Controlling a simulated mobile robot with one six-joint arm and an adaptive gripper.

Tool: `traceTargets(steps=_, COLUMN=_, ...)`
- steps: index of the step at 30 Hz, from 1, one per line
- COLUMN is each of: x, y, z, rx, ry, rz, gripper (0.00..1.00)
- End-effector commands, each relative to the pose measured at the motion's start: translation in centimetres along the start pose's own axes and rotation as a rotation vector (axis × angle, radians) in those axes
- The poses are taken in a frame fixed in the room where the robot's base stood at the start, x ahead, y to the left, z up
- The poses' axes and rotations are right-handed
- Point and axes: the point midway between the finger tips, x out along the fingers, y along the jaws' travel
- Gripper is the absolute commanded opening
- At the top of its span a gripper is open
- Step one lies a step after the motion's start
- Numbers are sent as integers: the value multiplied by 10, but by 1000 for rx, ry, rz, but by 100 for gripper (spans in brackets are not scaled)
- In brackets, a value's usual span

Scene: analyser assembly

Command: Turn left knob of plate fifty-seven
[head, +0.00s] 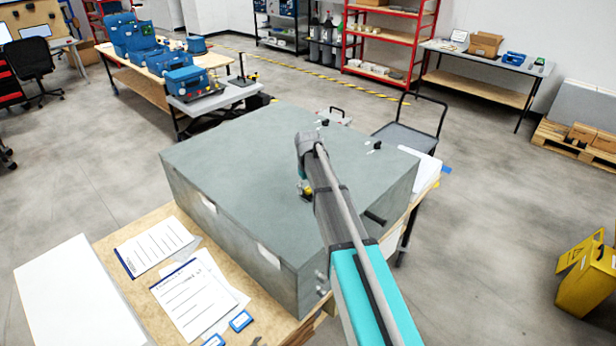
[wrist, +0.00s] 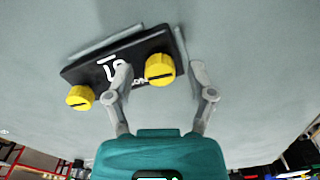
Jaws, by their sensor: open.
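A black plate (wrist: 120,62) with white marking shows in the wrist view on the grey surface. The marking appears upside down and looks like 57. It carries two yellow knobs: one at the picture's right (wrist: 160,69), which is the plate's left knob if the marking is turned upright, and one at the picture's left (wrist: 80,97). My gripper (wrist: 161,76) is open, with one finger on each side of the picture-right knob. I cannot tell whether the fingers touch it. In the head view my arm largely hides the plate; a bit of yellow (head: 305,189) shows beside it.
The large grey block (head: 225,165) stands on a wooden table (head: 150,215) with papers (head: 195,300) in front. Small black and white fittings (head: 374,147) sit on the block's far right part. Most of the block's top is clear.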

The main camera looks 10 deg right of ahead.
Motion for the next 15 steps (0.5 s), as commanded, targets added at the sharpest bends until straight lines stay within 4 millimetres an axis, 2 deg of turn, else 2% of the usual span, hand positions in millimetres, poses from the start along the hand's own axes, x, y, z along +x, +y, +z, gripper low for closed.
traceTargets(steps=8, x=0, y=0, z=0, rx=-74, ry=0, rz=0, gripper=71)
traceTargets(steps=15, x=0, y=0, z=0, rx=-211, ry=0, rz=0, gripper=71)
